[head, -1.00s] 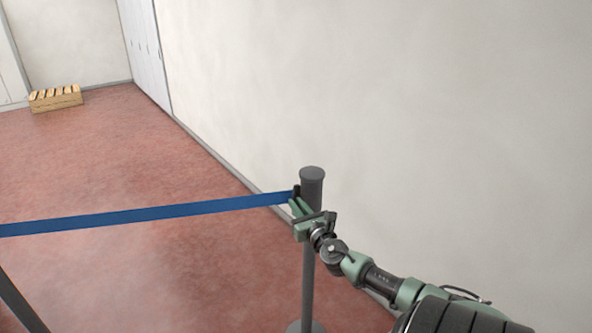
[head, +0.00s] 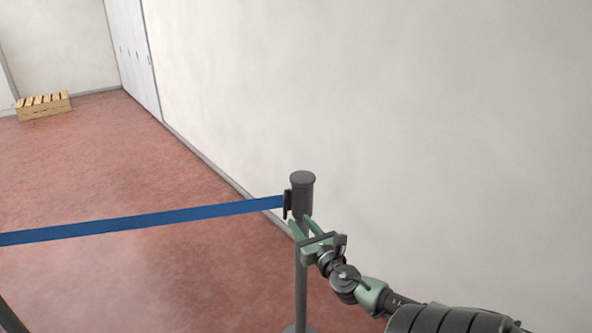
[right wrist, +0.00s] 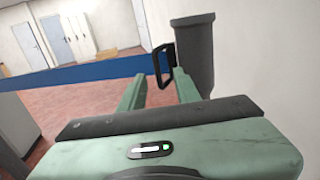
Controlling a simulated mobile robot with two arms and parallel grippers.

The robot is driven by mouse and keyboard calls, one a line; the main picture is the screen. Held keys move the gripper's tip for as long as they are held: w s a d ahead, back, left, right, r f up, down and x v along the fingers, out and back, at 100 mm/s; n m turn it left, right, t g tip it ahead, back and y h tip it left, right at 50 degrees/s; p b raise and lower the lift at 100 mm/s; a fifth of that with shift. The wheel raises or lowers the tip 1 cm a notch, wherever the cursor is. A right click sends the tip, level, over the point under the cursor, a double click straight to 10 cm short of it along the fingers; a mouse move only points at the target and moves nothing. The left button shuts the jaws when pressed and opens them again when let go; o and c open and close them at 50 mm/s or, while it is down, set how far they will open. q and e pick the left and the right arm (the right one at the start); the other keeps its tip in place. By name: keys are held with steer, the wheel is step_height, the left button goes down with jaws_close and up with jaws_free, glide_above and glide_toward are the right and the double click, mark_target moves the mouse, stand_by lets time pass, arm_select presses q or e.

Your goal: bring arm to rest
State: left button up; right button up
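My right gripper (head: 302,226) is green and sits just below and in front of the head of a dark grey barrier post (head: 302,190). Its two fingers are apart with nothing between them, as the right wrist view (right wrist: 158,85) also shows. A blue belt (head: 150,219) runs from the left to the post. The belt's dark end clip (head: 287,203) sits at the post's head; in the right wrist view the clip (right wrist: 163,66) is beyond the fingertips. My left gripper is not in view.
A pale wall (head: 400,110) rises close behind the post on the right. A wooden crate (head: 44,106) lies on the red floor (head: 110,160) at the far left. Part of a second dark post (head: 12,318) shows at the lower left.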

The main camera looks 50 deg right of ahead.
steer(key=shift+s, duration=0.15)
steer(key=shift+f, duration=0.1)
stand_by(0.4)
steer(key=s+f+m+g, duration=0.3)
steer(key=s+f+m, duration=0.1)
steer(key=f, duration=0.7)
steer(key=s+f+m+g, duration=0.3)
steer(key=s+f+m, duration=0.15)
steer(key=f, duration=0.65)
steer(key=s+a+f+m+g+y, duration=0.1)
steer(key=s+a+f+m+g, duration=0.2)
steer(key=f, duration=0.5)
steer(key=s+a+f+m+y, duration=0.25)
steer(key=s+a+f, duration=0.2)
steer(key=f, duration=0.25)
steer(key=s+a+f+m+g+y, duration=0.2)
steer(key=s+a+f+m+g, duration=0.1)
steer(key=s+a+f+m, duration=0.4)
steer(key=s+a+f+m+g+y, duration=0.2)
steer(key=s+a+f+m, duration=0.5)
steer(key=s+a+f, duration=0.4)
steer(key=s+a+g, duration=0.1)
steer(key=s+a, duration=0.3)
steer(key=a, duration=0.5)
steer(key=shift+s+a+f+y, duration=0.15)
steer(key=shift+s+a+y, duration=0.1)
steer(key=shift+y, duration=0.1)
